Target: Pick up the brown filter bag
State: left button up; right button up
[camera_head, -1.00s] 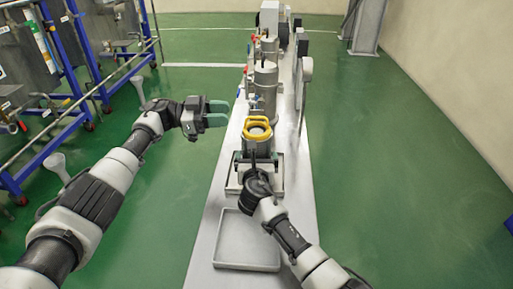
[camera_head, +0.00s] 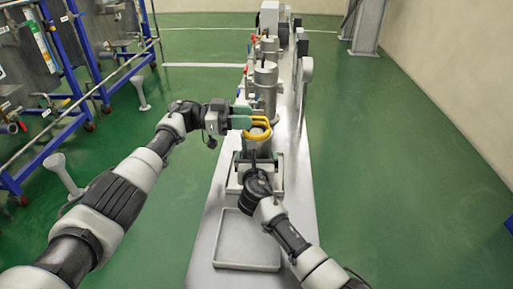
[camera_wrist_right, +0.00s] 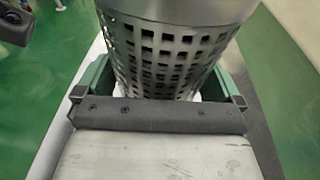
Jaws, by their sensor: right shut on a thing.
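A yellow ring (camera_head: 267,137) sits on top of a metal canister in the head view, with a pale grey-brown inside. I cannot make out the brown filter bag clearly; the ring's inside may be part of it. My left gripper (camera_head: 243,115) has its green fingers apart, at the ring's upper left edge; I cannot tell if they touch it. My right gripper (camera_head: 258,160) is below the ring. In the right wrist view, its green fingers (camera_wrist_right: 160,85) are shut around a perforated metal basket (camera_wrist_right: 165,50).
A shallow grey tray (camera_head: 247,241) lies on the near end of the long narrow bench (camera_head: 207,232). Metal filter housings (camera_head: 265,85) stand in a row behind. Blue-framed equipment (camera_head: 80,60) stands at left. Green floor is clear on the right.

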aim_at(256, 117)
pick_arm(q)
jog(key=d, duration=0.3)
jog(key=shift+d, duration=0.25)
grip_shut()
dwell(1.0)
jog(key=shift+r, duration=0.1)
